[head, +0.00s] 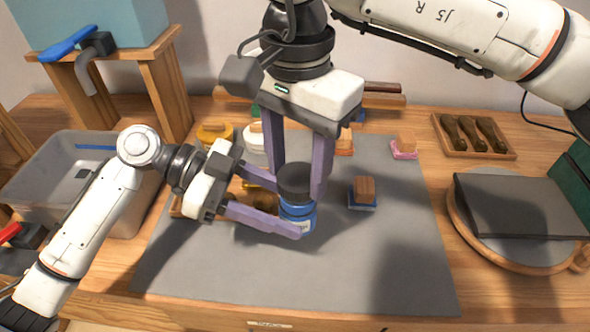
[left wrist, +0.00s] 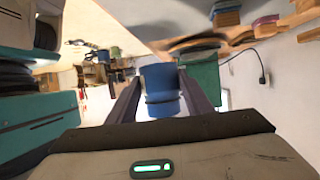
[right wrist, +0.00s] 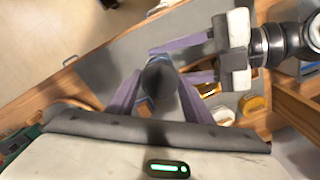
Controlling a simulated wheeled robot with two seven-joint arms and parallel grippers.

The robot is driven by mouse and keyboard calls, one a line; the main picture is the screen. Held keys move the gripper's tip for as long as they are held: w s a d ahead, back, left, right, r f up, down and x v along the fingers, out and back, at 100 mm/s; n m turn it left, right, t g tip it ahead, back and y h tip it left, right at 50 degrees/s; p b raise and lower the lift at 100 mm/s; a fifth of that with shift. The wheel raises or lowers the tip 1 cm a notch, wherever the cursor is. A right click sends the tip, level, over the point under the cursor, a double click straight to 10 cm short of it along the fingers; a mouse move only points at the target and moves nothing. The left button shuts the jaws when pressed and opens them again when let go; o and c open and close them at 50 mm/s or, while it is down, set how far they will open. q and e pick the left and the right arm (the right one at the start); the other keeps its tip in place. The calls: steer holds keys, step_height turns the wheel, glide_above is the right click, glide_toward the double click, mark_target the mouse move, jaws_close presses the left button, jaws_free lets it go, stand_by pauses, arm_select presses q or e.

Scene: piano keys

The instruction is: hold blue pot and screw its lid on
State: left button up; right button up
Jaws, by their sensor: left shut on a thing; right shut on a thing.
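The blue pot (head: 297,218) stands upright on the grey mat (head: 390,262) near its middle. A dark lid (head: 294,182) sits on top of it. My left gripper (head: 287,208) comes in from the left and is shut on the pot's side. My right gripper (head: 300,180) points down from above, its purple fingers on both sides of the lid, shut on it. In the left wrist view the pot (left wrist: 161,82) lies between the fingers. In the right wrist view the lid's dark round top (right wrist: 159,78) shows between the fingers. The threads are hidden.
A blue block with a wooden top (head: 363,192) stands right of the pot. Several coloured pieces line the mat's back edge. A grey bin (head: 60,165) is at the left, a round board with a dark slab (head: 520,205) at the right. The mat's front is clear.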

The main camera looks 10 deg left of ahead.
mark_target(298, 208)
steer(key=shift+f, duration=0.1)
steer(key=shift+f, duration=0.8)
steer(key=shift+f, duration=0.55)
